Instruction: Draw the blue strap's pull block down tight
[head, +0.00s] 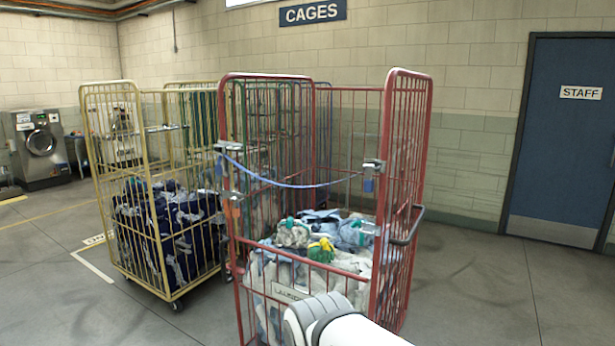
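The blue strap (290,186) runs across the open front of the red cage (253,78). It sags in a shallow curve between the two front posts. At the right post it meets a grey buckle (374,166). A small blue block (367,185), which looks like the pull block, hangs just below that buckle. The strap's left end is at a grey fitting (228,147) on the left post. A white and grey part of my arm shows at the bottom centre, in front of the cage. My gripper is not in view.
The red cage holds bagged laundry (315,235), some with green and yellow ties. An orange tag (234,200) hangs on its left post. A yellow cage (152,245) with dark blue laundry stands at left. Floor (480,290) at right is clear, before a blue door (560,130).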

